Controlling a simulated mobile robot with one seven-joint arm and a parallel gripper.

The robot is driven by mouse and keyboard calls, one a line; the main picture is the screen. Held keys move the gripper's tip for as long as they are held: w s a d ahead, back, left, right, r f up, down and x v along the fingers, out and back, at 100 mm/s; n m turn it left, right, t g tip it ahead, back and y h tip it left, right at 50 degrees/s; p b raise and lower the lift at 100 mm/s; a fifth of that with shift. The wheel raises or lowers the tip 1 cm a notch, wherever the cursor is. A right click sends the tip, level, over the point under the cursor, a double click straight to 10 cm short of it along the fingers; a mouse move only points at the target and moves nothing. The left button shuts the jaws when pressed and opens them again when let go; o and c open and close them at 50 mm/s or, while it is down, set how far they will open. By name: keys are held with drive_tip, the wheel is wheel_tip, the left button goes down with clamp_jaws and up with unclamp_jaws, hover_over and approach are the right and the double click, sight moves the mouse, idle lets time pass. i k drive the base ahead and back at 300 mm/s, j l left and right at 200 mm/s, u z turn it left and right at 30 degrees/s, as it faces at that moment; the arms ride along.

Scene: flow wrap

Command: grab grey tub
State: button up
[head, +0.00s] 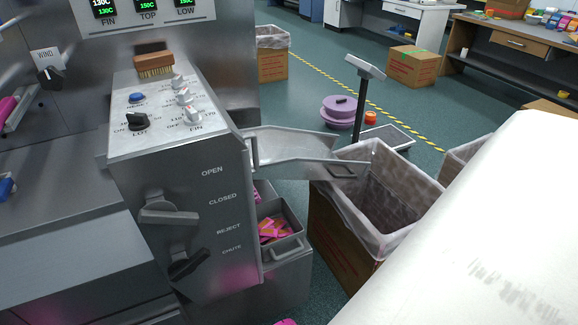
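The grey tub (287,248) sits low beside the machine's right side, under a metal chute. It is open at the top and holds pink and orange wrapped pieces (273,229). A handle shows on its near side. The machine panel hides part of its left side. My gripper is out of view; only a large white part of my arm shows at the lower right.
The sloping metal chute (290,148) reaches over the tub toward a lined cardboard box (340,228) close on the right. The machine's panel (190,205) with levers stands left. A scale (385,138) and purple round object (341,110) stand on the floor behind.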

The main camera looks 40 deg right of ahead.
sight(281, 234)
drive_tip(key=k+l, duration=0.1)
drive_tip(key=l, duration=0.35)
drive_tip(key=k+l, duration=0.1)
drive_tip(key=l, duration=0.35)
drive_tip(key=k+l, duration=0.1)
drive_tip(key=l, duration=0.35)
drive_tip(key=k+l, duration=0.1)
drive_tip(key=l, duration=0.35)
drive_tip(key=k+l, duration=0.1)
drive_tip(key=l, duration=0.35)
drive_tip(key=i, duration=0.45)
